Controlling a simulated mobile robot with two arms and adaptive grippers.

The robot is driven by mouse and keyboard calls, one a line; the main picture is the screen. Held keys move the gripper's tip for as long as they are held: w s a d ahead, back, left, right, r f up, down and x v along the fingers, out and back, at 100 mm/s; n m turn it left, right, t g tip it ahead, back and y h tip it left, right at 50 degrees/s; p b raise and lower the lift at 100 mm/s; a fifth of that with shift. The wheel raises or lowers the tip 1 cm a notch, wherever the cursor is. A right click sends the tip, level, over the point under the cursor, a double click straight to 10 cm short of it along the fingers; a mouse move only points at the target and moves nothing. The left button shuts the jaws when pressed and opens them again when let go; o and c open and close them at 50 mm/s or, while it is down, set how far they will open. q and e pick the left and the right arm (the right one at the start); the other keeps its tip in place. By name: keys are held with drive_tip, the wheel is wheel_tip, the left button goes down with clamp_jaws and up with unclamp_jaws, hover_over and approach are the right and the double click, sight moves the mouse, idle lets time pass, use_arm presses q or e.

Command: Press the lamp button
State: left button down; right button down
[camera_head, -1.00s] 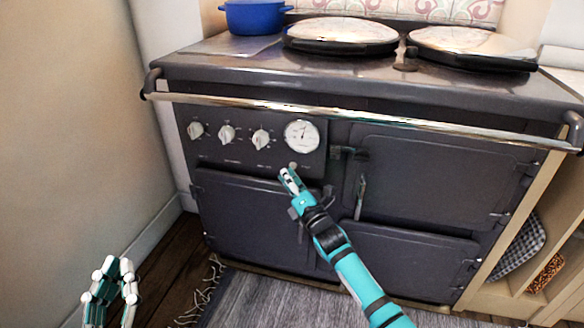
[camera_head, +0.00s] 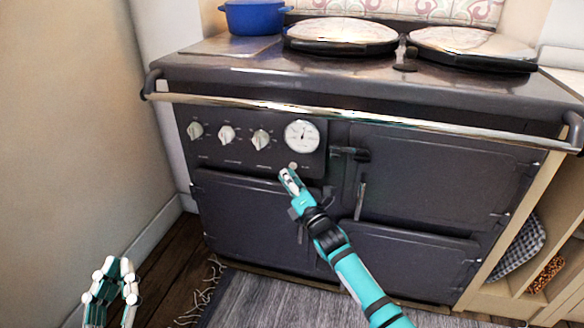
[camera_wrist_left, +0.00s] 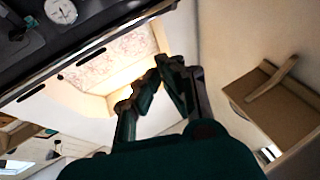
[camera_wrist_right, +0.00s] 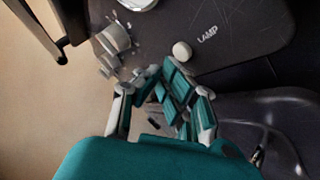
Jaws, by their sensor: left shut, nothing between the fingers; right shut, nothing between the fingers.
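The lamp button (camera_head: 293,165) is a small, round, pale button at the lower right of the stove's control panel, under the dial. In the right wrist view the lamp button (camera_wrist_right: 182,51) sits beside the printed word LAMP. My right gripper (camera_head: 284,172) is shut and empty, its tips just below and left of the button. In the right wrist view its fingers (camera_wrist_right: 160,76) show near the button with a small gap in the picture. My left gripper (camera_head: 113,262) is low at the left, away from the stove; it is shut and empty in the left wrist view (camera_wrist_left: 160,72).
The dark stove (camera_head: 250,215) has white knobs (camera_head: 227,135), a round dial (camera_head: 301,135) and a metal rail (camera_head: 330,114) across its front above the panel. A blue pot (camera_head: 255,17) stands on top. A grey rug (camera_head: 265,300) lies in front.

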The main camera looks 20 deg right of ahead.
use_arm(q)
drive_tip(key=shift+r, duration=0.1)
use_arm(e)
drive_tip(key=shift+w+d, duration=0.1)
drive_tip(key=shift+w+d, duration=0.1)
drive_tip(key=shift+w, duration=0.05)
use_arm(q)
drive_tip(key=shift+s+r+t, duration=0.35)
drive_tip(key=shift+r+t, duration=0.25)
drive_tip(key=shift+r, duration=0.1)
use_arm(e)
drive_tip(key=shift+w, duration=0.1)
use_arm(q)
drive_tip(key=shift+s+r, duration=0.1)
use_arm(e)
drive_tip(key=shift+d, duration=0.1)
use_arm(q)
drive_tip(key=shift+w+f+g+y, duration=0.1)
drive_tip(key=shift+w+f+g, duration=0.15)
drive_tip(key=shift+f, duration=0.25)
drive_tip(key=shift+w+f+g+y, duration=0.1)
drive_tip(key=shift+w+f+g, duration=0.1)
drive_tip(key=shift+f+g, duration=0.25)
drive_tip(key=shift+w+f+g+y, duration=0.1)
drive_tip(key=shift+w+f+g, duration=0.1)
drive_tip(key=shift+f, duration=0.35)
use_arm(e)
drive_tip(key=shift+s+a, duration=0.3)
drive_tip(key=shift+s, duration=0.1)
